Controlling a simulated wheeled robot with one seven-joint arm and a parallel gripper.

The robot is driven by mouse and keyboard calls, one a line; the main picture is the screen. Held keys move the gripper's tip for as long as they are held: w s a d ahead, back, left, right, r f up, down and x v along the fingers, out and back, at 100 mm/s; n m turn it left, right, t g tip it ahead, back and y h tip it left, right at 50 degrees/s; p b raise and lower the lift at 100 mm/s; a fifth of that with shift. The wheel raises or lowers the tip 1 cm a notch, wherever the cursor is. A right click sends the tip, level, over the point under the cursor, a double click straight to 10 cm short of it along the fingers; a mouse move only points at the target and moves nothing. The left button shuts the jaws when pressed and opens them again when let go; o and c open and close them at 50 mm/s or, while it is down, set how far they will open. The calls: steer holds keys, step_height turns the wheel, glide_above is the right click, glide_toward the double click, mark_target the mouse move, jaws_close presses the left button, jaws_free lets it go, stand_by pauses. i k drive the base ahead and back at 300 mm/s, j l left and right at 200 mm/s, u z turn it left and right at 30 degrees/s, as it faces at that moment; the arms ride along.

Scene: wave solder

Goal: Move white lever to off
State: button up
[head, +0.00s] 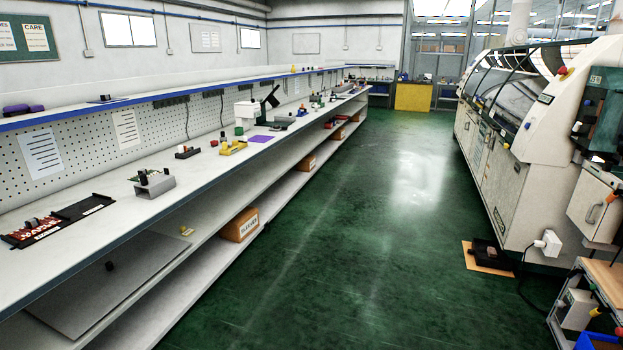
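My gripper is not in view. No lever that I can clearly make out as white shows in the head view. A pale grey switch box (590,190) is at the right edge, on the side of the big white machine (560,120). A small lever with an orange part (611,198) is on its front; its exact position is too small to tell. A smaller white box (549,242) with a cable sits low on the machine's corner; a small knob or plug sticks out to its left.
A long white workbench (215,160) with tools and parts runs along the left. The green floor (350,220) between bench and machine is clear. A dark object lies on an orange mat (488,265) by the machine. A cart (605,272) stands at lower right.

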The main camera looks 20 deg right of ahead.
mark_target(578, 126)
steer(key=i+l+z, duration=0.15)
steer(key=i+z, duration=0.2)
steer(key=i, duration=0.35)
steer(key=i+j+z, duration=0.1)
steer(key=i+z, duration=0.25)
steer(key=i, duration=0.3)
steer(key=i+j+z, duration=0.35)
steer(key=i, duration=0.35)
steer(key=l, duration=0.1)
